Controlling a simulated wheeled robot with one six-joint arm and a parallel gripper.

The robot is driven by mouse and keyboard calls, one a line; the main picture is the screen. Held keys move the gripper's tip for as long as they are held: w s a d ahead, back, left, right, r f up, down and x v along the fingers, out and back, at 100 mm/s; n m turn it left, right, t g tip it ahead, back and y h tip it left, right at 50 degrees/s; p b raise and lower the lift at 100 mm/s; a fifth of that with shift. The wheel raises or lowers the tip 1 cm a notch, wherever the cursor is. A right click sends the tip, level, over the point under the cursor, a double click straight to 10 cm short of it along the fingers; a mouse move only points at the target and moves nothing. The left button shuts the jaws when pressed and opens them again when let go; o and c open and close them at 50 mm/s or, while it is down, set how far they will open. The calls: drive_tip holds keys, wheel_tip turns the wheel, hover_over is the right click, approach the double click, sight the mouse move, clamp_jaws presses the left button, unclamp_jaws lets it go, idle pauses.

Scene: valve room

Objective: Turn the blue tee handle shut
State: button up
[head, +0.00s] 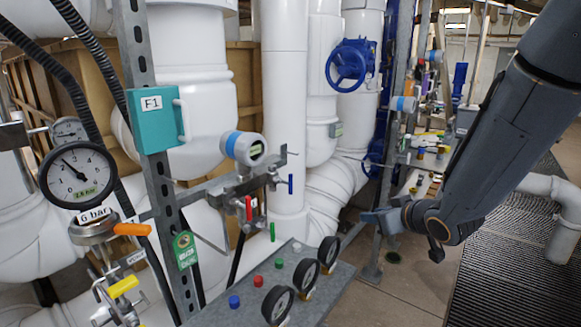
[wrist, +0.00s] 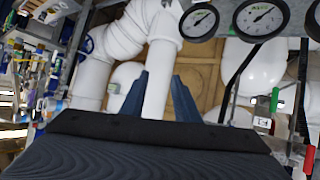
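The small blue tee handle (head: 290,184) sits at the right end of the pipe manifold in the head view, beside the white vertical pipe. It looks roughly upright. I cannot make it out in the wrist view. My gripper (head: 375,217) is to the right of the handle and apart from it, in free space. In the wrist view my gripper (wrist: 158,95) shows two blue fingers spread apart with nothing held between them.
A red handle (head: 248,208) and a green handle (head: 272,232) are close to the blue one. A grey panel (head: 232,312) with gauges and coloured buttons juts out below. A large blue handwheel (head: 347,65) is on the pipes behind. Open floor lies below my gripper.

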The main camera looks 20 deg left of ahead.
drive_tip(key=a+r+n+y+p, duration=0.1)
drive_tip(key=a+r+n+y, duration=0.3)
drive_tip(key=a, duration=0.5)
drive_tip(key=n+g+y+p, duration=0.2)
drive_tip(key=g+y, duration=0.1)
drive_tip(key=y, duration=0.3)
approach(293, 176)
drive_tip(key=x, duration=0.4)
drive_tip(key=p+x, duration=0.2)
drive_tip(key=x, duration=0.4)
drive_tip(key=shift+a, duration=0.4)
clamp_jaws()
